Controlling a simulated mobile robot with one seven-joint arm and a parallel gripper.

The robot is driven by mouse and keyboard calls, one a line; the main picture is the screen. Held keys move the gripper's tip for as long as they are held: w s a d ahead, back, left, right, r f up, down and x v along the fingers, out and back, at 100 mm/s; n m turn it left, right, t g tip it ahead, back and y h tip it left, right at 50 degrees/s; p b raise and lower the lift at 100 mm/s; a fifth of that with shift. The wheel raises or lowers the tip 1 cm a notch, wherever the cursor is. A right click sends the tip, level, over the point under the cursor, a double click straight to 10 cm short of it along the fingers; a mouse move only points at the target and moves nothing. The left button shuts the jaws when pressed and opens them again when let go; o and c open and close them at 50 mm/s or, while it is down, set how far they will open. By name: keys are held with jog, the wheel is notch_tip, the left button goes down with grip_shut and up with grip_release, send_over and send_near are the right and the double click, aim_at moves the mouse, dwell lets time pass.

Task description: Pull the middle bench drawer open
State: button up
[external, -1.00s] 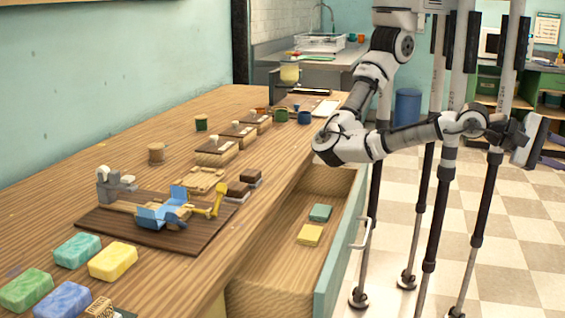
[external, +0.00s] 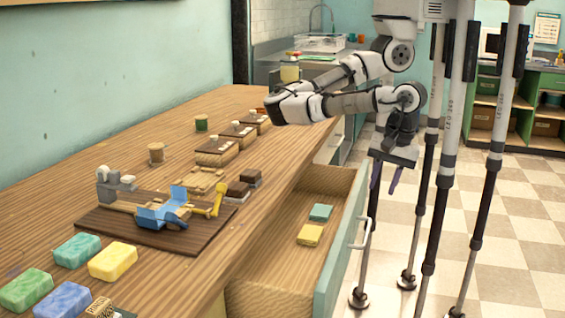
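The bench drawer (external: 340,250) with a pale green front stands pulled out from the wooden bench, and its inside shows. A light grey bar handle (external: 366,234) is on its front. A teal soap block (external: 320,212) and a yellow soap block (external: 310,235) lie in it. I cannot tell from this view which drawer of the bench it is. My gripper (external: 385,181) points downward beyond the far end of the drawer, apart from the handle. Its two dark purple fingers are spread apart, with nothing seen between them.
The wooden bench top (external: 165,118) holds several soap blocks at the near end, a dark board (external: 115,231) with a blue and yellow device, and wooden molds. Slim poles with round feet stand right of the drawer. Checkered floor (external: 510,240) is open at the right.

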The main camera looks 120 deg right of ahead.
aim_at(368, 231)
jog(key=f, duration=0.4)
jog(key=w+d+f, duration=0.1)
jog(key=f, duration=0.7)
jog(key=shift+w+d, duration=0.25)
jog(key=shift+w, duration=0.05)
grip_shut()
